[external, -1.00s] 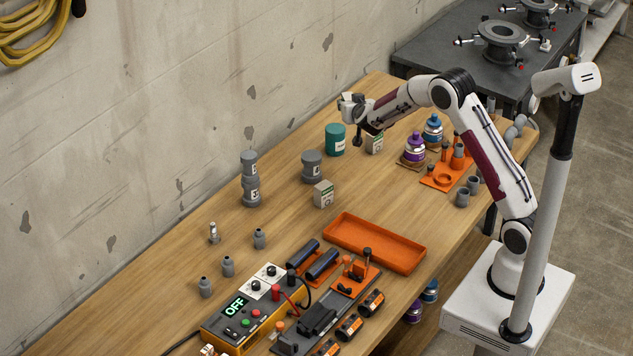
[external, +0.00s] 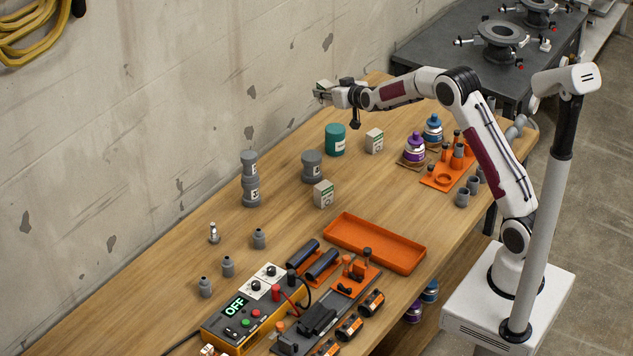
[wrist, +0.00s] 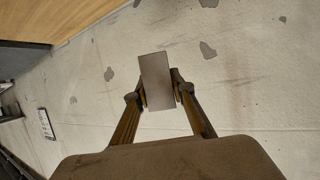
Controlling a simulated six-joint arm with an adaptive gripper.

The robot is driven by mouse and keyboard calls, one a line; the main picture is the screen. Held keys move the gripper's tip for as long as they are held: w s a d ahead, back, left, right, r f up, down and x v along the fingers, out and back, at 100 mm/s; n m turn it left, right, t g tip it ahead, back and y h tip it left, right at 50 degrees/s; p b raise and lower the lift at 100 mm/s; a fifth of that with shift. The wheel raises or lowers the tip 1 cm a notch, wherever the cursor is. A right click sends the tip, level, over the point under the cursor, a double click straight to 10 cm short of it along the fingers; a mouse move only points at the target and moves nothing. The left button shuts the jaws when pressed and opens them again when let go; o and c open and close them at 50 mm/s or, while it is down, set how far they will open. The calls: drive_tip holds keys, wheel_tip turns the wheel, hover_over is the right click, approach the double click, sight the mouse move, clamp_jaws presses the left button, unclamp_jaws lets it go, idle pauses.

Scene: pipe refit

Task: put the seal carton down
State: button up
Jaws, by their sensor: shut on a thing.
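My gripper (external: 326,96) is shut on a small box-shaped carton (external: 322,86), which I take to be the seal carton. It is held high in the air above the far part of the bench, in front of the wall. In the wrist view, the carton shows as a plain grey-brown face (wrist: 156,80) between the two fingers (wrist: 160,92); no label is visible there. Two similar white-and-green cartons stand upright on the wooden bench (external: 420,285): one near the middle (external: 323,194), one farther back (external: 374,141). Both are apart from my gripper.
A teal canister (external: 335,140) stands beside the far carton. Purple (external: 413,150) and blue (external: 433,130) bottles stand right. An orange tray (external: 374,243) lies in front.

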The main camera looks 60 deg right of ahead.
drive_tip(key=shift+w+a+r+n+t+y, duration=0.15)
drive_tip(key=shift+w+n+t+y, duration=0.25)
drive_tip(key=shift+w+n+y, duration=0.45)
drive_tip(key=shift+d+f+n+y, duration=0.25)
drive_tip(key=shift+n+y, duration=0.3)
drive_tip(key=shift+y, duration=0.2)
drive_tip(key=shift+s+d+f+n+y, duration=0.1)
drive_tip(key=shift+d+f+n+y, duration=0.2)
drive_tip(key=shift+d, duration=0.25)
drive_tip(key=shift+s+d+f+n+y, duration=0.1)
drive_tip(key=shift+d+f+n+y, duration=0.15)
drive_tip(key=shift+d, duration=0.25)
drive_tip(key=shift+y, duration=0.25)
drive_tip(key=shift+s+d+f, duration=0.15)
drive_tip(key=shift+d+f, duration=0.1)
drive_tip(key=shift+d, duration=0.4)
drive_tip(key=shift+s+d+f, duration=0.2)
drive_tip(key=shift+d, duration=0.45)
drive_tip(key=shift+s+d+f, duration=0.15)
drive_tip(key=shift+d+f, duration=0.1)
drive_tip(key=shift+d, duration=0.4)
drive_tip(key=shift+f, duration=0.1)
drive_tip(key=shift+f, duration=3.05)
drive_tip(key=shift+f, duration=0.1)
